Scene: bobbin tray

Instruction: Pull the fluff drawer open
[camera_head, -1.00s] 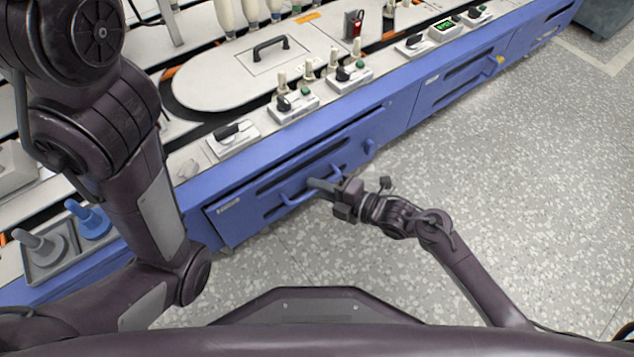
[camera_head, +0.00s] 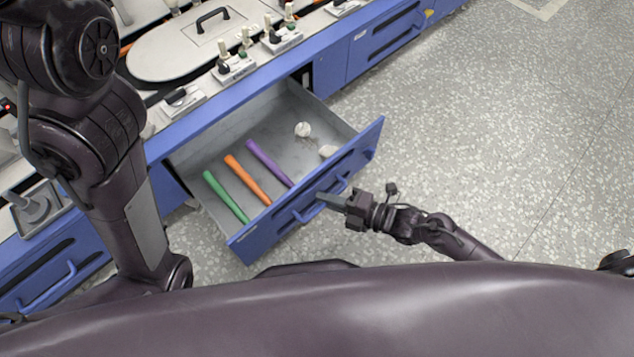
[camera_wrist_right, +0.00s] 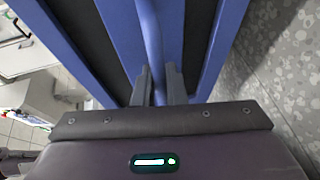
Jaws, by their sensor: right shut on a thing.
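The blue-fronted fluff drawer (camera_head: 364,146) stands well out from the machine in the head view. Its grey inside holds a green bobbin (camera_head: 225,196), an orange bobbin (camera_head: 247,179), a purple bobbin (camera_head: 268,162) and two whitish fluff clumps (camera_head: 303,129). My right gripper (camera_head: 328,199) is shut on the drawer's blue bar handle (camera_head: 303,214). In the right wrist view the fingers (camera_wrist_right: 159,85) close around the handle bar (camera_wrist_right: 151,35). My left arm shows at the left of the head view; its gripper is out of view.
The long blue and white machine (camera_head: 222,105) runs along the back, with switch boxes (camera_head: 233,69) and a black-handled lid (camera_head: 190,47) on top. Another closed drawer (camera_head: 385,38) is at its right. Speckled floor (camera_head: 480,130) is clear at the right.

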